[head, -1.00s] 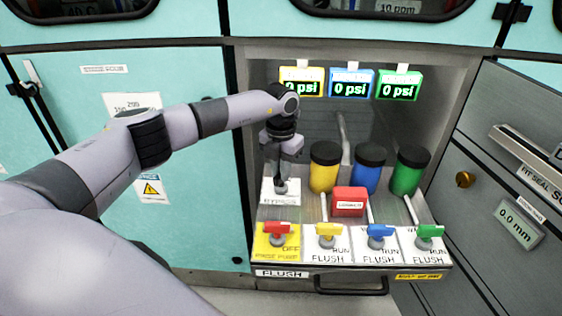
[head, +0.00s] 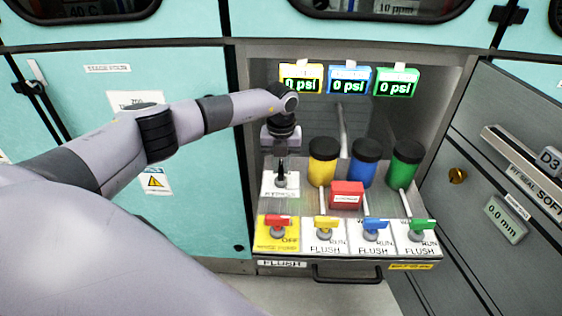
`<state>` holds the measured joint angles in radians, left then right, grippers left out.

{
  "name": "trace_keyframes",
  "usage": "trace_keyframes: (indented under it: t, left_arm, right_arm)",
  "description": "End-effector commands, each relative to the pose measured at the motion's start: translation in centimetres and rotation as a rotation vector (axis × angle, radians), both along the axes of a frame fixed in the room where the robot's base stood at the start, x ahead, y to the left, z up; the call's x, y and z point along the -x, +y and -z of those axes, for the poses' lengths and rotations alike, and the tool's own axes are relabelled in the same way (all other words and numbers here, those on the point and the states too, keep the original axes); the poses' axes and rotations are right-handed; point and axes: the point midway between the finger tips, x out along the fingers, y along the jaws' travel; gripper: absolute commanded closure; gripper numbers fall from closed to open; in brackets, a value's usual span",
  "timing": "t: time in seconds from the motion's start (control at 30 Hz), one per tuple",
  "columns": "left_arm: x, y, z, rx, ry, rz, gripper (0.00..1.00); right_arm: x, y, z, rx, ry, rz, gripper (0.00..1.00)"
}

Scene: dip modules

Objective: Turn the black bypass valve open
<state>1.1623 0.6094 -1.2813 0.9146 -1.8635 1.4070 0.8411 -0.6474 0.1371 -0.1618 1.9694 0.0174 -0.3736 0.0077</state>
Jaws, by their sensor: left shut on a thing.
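The black bypass valve (head: 281,179) stands on a white plate marked BYPASS (head: 281,193), at the left of the panel in the recess. Its narrow black handle points up in the picture, toward my gripper. My left gripper (head: 281,157) reaches in from above and is shut on the handle's far end. The fingertips are small and partly hidden, so the exact contact is hard to see. My right gripper is not in view.
Red (head: 278,222), yellow (head: 326,223), blue (head: 375,225) and green (head: 423,226) valve handles line the front. Yellow (head: 322,163), blue (head: 365,164) and green (head: 407,164) black-capped bottles stand behind a red box (head: 347,195). Three displays (head: 350,81) read 0 psi.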

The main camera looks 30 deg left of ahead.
Motion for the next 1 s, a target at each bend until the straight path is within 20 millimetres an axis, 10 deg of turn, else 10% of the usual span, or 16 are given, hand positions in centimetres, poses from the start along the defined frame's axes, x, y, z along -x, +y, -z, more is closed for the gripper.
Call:
trace_keyframes:
  t: [0.37,0.4,0.47,1.0]
  left_arm:
    - [-0.2,0.1,-0.1,0.0,-0.006,-0.009,1.0]
    - [-0.1,0.1,-0.2,0.0,-0.006,-0.009,0.7]
    - [-0.1,0.1,-0.1,0.0,-0.005,-0.009,0.57]
    - [-0.2,0.1,-3.6,-0.001,-0.007,-0.005,0.57]
  right_arm:
    - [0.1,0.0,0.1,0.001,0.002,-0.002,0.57]
    - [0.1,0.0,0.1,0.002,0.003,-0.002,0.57]
    - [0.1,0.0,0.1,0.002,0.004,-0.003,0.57]
    - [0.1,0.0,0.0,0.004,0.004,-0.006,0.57]
